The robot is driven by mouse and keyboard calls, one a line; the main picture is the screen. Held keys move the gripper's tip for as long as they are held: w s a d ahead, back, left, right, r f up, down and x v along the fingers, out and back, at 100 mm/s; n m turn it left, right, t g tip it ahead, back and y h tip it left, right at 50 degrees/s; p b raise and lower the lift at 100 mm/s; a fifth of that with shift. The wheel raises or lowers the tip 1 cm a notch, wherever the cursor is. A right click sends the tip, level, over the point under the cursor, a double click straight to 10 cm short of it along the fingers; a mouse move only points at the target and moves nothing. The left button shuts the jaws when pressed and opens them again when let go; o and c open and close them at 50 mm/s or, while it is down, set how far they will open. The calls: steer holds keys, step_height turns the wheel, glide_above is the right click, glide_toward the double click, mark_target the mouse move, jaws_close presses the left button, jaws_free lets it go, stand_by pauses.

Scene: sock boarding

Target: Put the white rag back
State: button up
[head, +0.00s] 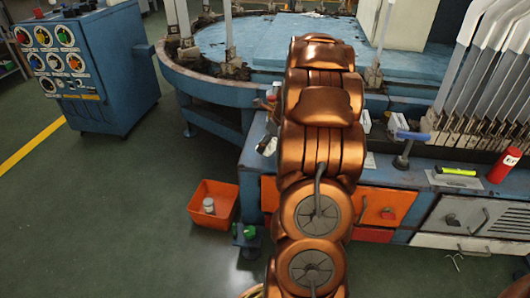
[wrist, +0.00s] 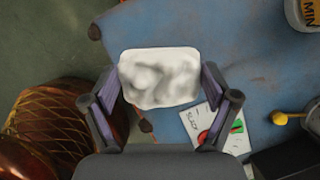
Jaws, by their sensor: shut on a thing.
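The white rag (wrist: 160,78) is a pale, rounded, crumpled pad with grey shading in the wrist view. It sits between the two fingers of my gripper (wrist: 161,90), which is shut on it. The blue bench top (wrist: 245,55) lies beneath the rag, with its left edge close by. How high the rag is above the bench I cannot tell. In the head view my copper-coloured arm hides the gripper. A small white patch (head: 267,145) shows at the bench's left end there; I cannot tell if it is the rag.
A card (wrist: 205,128) with red and green marks lies by the right finger, and a yellow-headed item (wrist: 280,118) farther right. An orange bin (head: 213,190) is on the floor.

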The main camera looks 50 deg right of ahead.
steer(key=shift+w, duration=0.45)
step_height(320, 180, down, 4)
steer(key=shift+w+a+r+b, duration=0.1)
steer(key=shift+w+b, duration=0.05)
steer(key=shift+b, duration=1.1)
steer(key=shift+r, duration=0.1)
steer(key=o, duration=0.8)
